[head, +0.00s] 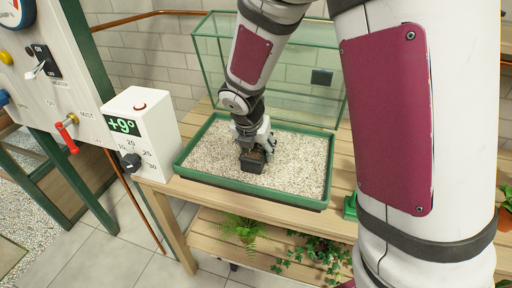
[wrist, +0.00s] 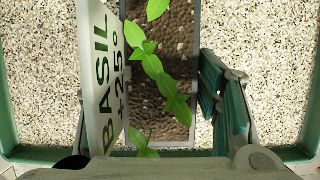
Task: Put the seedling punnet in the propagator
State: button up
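The seedling punnet (head: 251,163) is a small dark pot in the gravel-filled green tray, near its middle. It is at or just above the gravel; I cannot tell which. In the wrist view it shows brown soil (wrist: 168,75), green leaves and a white label (wrist: 101,75) reading "BASIL +25°". My gripper (head: 255,145) reaches down from above. In the wrist view its right finger (wrist: 222,95) lies against the punnet's right wall; the label hides most of the left finger. The propagator (head: 211,187) is the green-rimmed gravel tray, with a green-framed clear case (head: 210,62) behind.
A white control box (head: 145,125) reading "+9°" with a black knob stands left of the tray. A panel with switches (head: 45,65) is at far left. Bare gravel lies around the punnet. Ferns and ivy (head: 310,250) sit on the shelf below.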

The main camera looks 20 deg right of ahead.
jog(key=shift+o, duration=0.2)
jog(key=p+v, duration=0.3)
jog(key=v, duration=0.9)
jog(key=s+d+r+m, duration=0.4)
jog(key=s+r+m, duration=0.2)
jog(key=s+m, duration=0.15)
jog(key=s+r+m+g+y, duration=0.1)
jog(key=s+r+m+y, duration=0.1)
jog(key=s+m, duration=1.8)
jog(key=shift+r+m+y, duration=0.4)
jog(key=shift+m, duration=0.35)
notch_tip(320, 180, up, 7)
jog(key=t+p, duration=0.1)
jog(key=p, duration=0.4)
